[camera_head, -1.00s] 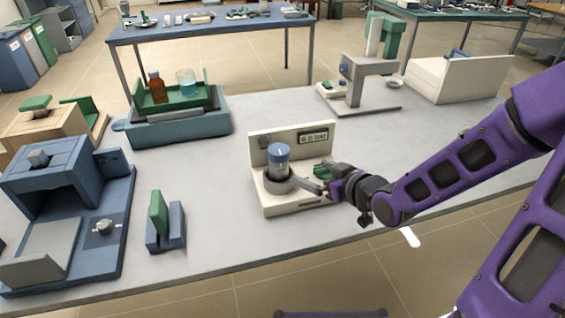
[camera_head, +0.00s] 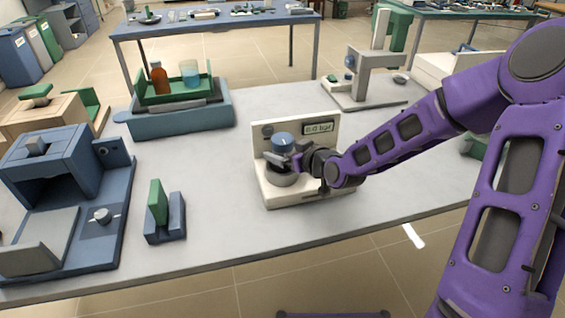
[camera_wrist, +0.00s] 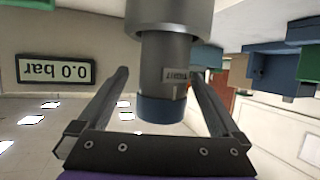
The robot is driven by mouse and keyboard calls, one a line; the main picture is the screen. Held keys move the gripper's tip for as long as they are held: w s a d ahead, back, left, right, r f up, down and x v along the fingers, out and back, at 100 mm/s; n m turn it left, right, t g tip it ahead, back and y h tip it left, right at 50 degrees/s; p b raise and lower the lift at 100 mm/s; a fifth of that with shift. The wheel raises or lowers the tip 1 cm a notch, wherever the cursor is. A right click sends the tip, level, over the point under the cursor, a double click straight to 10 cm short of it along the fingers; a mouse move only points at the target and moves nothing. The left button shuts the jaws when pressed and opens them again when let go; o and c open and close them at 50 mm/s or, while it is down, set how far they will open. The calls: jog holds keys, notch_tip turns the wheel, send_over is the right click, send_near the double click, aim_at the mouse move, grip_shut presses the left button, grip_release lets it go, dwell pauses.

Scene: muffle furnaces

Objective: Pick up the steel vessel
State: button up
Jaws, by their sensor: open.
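The steel vessel, a grey cylinder with a blue cap (camera_head: 283,141), stands upright in a dark round holder (camera_head: 281,176) on a white device with a display. In the wrist view, which is upside down, the vessel (camera_wrist: 163,68) is in the middle, with a small label on its side. My gripper (camera_head: 286,160) is open at the vessel, with one finger on each side of it. In the wrist view gaps show between the fingers (camera_wrist: 160,74) and the vessel. In the head view the gripper hides part of the vessel's body.
The white device's back panel (camera_head: 328,118) stands close behind the vessel; its display reads 0.0 bar (camera_wrist: 56,70). A blue furnace (camera_head: 60,170) and a green-and-blue stand (camera_head: 165,215) are left. A tray with bottle and beaker (camera_head: 180,118) is behind. The table front is clear.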

jog(key=x, duration=0.4)
jog(key=shift+s+a, duration=0.15)
jog(key=shift+r, duration=0.1)
grip_shut()
